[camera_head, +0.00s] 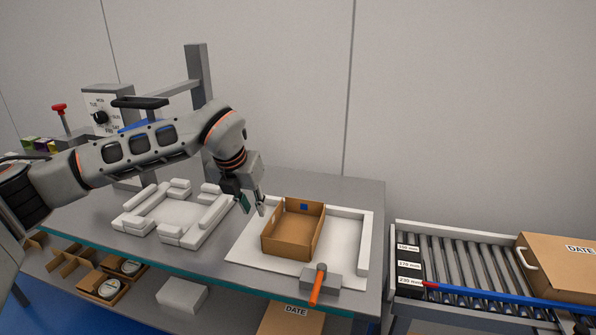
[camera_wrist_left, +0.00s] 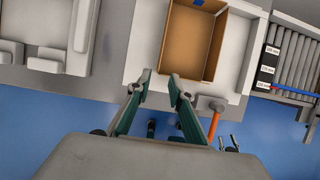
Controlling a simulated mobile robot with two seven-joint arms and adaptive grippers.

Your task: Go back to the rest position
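My left arm (camera_head: 150,143) reaches in from the left over the grey bench (camera_head: 345,190). My left gripper (camera_head: 253,206) hangs pointing down, beside and above the left edge of an open cardboard box (camera_head: 284,245). In the left wrist view its two fingers (camera_wrist_left: 160,82) are apart with nothing between them. The box looks empty inside except for a small blue patch (camera_head: 304,207) on its far wall. It stands on a white board with raised edges (camera_head: 247,248).
White padded blocks form a frame (camera_head: 186,236) on the bench's left. A grey block with an orange handle (camera_head: 317,285) sits at the front edge. A roller conveyor (camera_head: 455,262) with a closed box (camera_head: 560,262) stands right. A dial box (camera_head: 102,117) and grey post (camera_head: 197,75) stand behind my arm.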

